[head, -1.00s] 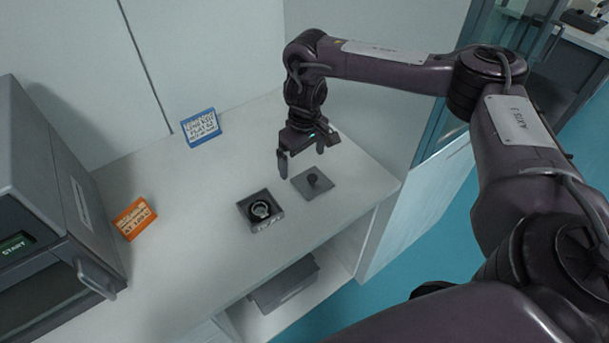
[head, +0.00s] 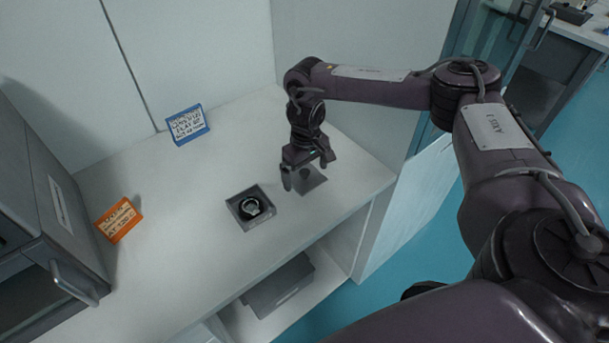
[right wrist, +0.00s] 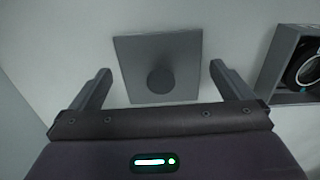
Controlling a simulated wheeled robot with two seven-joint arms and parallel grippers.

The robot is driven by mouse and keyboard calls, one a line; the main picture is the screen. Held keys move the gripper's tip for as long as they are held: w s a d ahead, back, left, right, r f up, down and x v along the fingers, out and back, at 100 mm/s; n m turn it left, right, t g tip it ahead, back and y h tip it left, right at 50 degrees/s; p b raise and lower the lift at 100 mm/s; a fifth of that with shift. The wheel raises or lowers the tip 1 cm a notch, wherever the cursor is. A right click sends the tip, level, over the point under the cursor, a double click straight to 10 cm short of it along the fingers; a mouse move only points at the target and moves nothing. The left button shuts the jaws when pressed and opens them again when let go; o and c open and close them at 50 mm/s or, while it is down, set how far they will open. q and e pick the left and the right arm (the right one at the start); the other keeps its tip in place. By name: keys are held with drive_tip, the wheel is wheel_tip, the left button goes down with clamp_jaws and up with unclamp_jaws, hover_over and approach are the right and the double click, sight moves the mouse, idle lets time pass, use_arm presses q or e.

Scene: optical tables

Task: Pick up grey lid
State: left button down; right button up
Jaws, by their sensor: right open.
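The grey lid (head: 314,181) is a flat square plate with a round dark knob, lying on the white bench top. In the right wrist view the lid (right wrist: 130,60) sits ahead of my right gripper, its knob (right wrist: 161,79) between the lines of the two fingers. My right gripper (head: 306,178) is open and empty, just above the lid, and hides part of it in the head view. Its fingers also show in the right wrist view (right wrist: 160,78), one on each side, apart from the knob. My left gripper is not in view.
An open grey box (head: 240,217) holding a dark ring-shaped part (head: 251,207) stands left of the lid; it also shows in the right wrist view (right wrist: 288,95). An orange sign (head: 118,220), a blue sign (head: 187,125) and a grey machine (head: 50,215) stand farther left. The bench's front edge is near.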

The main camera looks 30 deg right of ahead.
drive_tip(key=shift+c, duration=0.3)
drive_tip(key=c, duration=0.9)
drive_tip(key=shift+o, duration=0.2)
drive_tip(key=shift+r, duration=0.1)
